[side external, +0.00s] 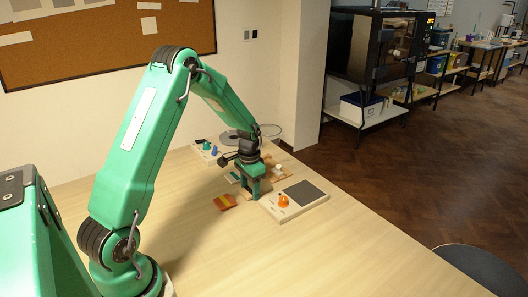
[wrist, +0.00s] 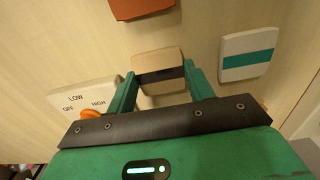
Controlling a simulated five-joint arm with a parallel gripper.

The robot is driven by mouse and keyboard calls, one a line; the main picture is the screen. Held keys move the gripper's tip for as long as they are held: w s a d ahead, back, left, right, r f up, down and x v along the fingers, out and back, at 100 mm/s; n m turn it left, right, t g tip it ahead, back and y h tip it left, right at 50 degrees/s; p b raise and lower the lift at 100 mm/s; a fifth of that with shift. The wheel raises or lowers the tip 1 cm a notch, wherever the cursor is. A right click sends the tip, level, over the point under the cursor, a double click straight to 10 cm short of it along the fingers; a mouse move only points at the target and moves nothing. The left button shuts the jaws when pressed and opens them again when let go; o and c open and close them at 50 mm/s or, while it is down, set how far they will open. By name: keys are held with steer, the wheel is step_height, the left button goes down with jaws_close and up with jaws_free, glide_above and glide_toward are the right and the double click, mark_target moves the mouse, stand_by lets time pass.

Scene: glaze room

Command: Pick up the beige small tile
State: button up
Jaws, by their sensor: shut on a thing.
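The beige small tile (wrist: 157,61), with a dark band across it, lies between the two green fingers of my gripper (wrist: 160,72) in the wrist view. The fingers are shut on its left and right sides. In the side view my gripper (side external: 254,189) points down, low over the table; the tile is mostly hidden there by the fingers. I cannot tell whether it still touches the table.
A white tile with a teal stripe (wrist: 249,53) lies right of my gripper, and a rust-red tile (wrist: 140,8) beyond it. A hotplate-like device (side external: 306,194) with an orange knob stands close by. The table (side external: 330,255) is clear in front.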

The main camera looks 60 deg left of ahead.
steer(key=shift+r, duration=0.15)
steer(key=shift+r, duration=0.6)
steer(key=r, duration=0.1)
steer(key=d+r, duration=0.1)
steer(key=r, duration=0.1)
steer(key=shift+r, duration=0.1)
steer(key=s+d+r, duration=0.1)
steer(key=d+r, duration=0.5)
steer(key=d, duration=0.4)
steer(key=shift+s+d+r, duration=0.15)
steer(key=shift+d, duration=0.2)
